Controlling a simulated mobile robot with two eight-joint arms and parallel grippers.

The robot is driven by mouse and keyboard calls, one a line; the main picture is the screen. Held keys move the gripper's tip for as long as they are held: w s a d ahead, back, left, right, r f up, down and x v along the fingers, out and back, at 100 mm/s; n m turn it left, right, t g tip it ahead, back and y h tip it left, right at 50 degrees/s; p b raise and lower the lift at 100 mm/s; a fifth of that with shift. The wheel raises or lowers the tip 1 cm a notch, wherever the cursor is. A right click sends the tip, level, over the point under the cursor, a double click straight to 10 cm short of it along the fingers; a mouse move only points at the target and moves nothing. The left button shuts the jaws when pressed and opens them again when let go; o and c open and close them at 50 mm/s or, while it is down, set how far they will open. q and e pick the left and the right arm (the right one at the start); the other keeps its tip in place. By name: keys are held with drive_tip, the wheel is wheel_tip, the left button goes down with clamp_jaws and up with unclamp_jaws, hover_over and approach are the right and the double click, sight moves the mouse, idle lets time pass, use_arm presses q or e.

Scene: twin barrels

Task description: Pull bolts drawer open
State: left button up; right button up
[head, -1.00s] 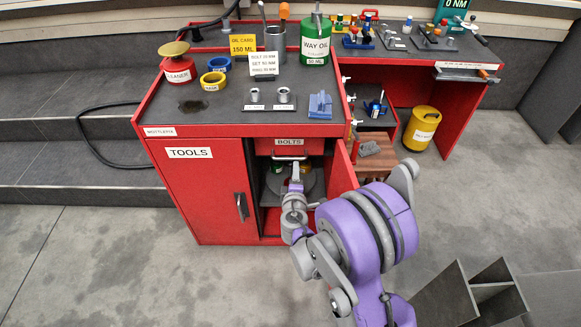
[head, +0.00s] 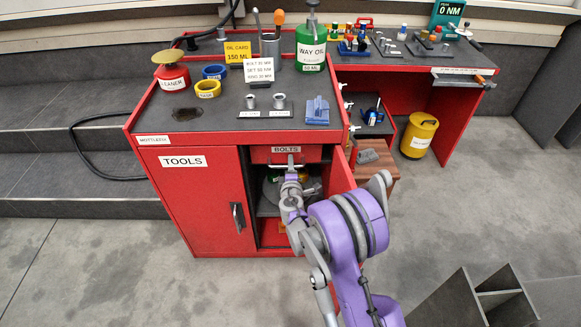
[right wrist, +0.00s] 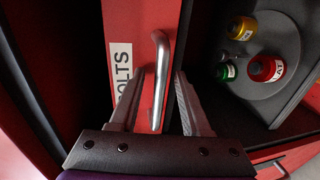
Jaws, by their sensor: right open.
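The red bolts drawer (head: 262,155) sits shut at the top of the cabinet, under the bench top, with a "BOLTS" label and a metal bar handle. My right gripper (head: 291,163) is at this handle in the head view. In the right wrist view, the drawer front (right wrist: 150,22) and its handle (right wrist: 158,85) show close up. The open fingers of my right gripper (right wrist: 162,74) stand on either side of the bar, with a gap visible on each side. My left gripper is not in view.
Below the drawer is an open compartment with a grey turntable (right wrist: 262,85) carrying several small containers. The tools door (head: 195,195) is shut on the left. An open red door (head: 341,175) stands right of the compartment, close to my right arm.

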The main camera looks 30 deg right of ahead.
drive_tip(key=shift+c, duration=0.3)
clamp_jaws()
idle(1.2)
